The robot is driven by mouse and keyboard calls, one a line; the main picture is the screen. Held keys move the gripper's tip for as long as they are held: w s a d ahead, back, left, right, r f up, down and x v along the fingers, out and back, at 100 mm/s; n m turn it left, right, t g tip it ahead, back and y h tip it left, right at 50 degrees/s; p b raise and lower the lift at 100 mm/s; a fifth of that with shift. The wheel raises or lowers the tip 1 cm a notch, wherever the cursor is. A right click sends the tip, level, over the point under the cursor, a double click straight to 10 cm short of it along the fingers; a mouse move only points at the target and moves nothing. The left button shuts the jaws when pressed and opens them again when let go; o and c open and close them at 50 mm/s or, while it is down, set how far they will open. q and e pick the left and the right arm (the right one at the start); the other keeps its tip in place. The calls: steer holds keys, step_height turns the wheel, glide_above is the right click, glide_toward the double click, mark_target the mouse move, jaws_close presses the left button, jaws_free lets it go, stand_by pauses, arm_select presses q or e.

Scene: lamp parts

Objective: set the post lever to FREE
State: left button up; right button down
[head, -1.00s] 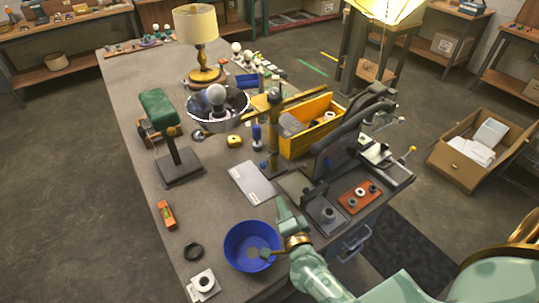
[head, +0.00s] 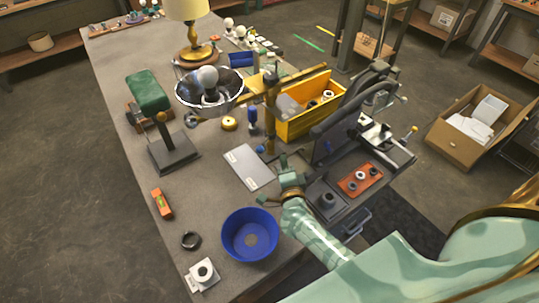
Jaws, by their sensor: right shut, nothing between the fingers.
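The dark, brass-toned post (head: 271,120) stands on the workbench, with a crossarm at its top and a small blue-tipped part (head: 261,149) low on its left side, which looks like the lever. No FREE marking is readable, and I cannot tell the lever's setting. My right gripper (head: 284,163) is shut and empty, close to the lower post on its near right side. I cannot tell whether it touches the post. My left gripper is not in view.
A pale flat plate (head: 248,167) lies left of the post; a blue bowl (head: 250,237) sits in front. A yellow bin (head: 308,119) and a dark clamp-like fixture (head: 335,122) crowd the right. A green-topped stand (head: 172,150) is at left.

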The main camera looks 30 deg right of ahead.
mark_target(266, 140)
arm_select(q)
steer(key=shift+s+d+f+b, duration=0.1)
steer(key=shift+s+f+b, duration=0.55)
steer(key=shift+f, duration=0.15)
arm_select(e)
steer(key=w+a+f, duration=0.1)
steer(key=w+a, duration=0.1)
steer(key=w, duration=0.4)
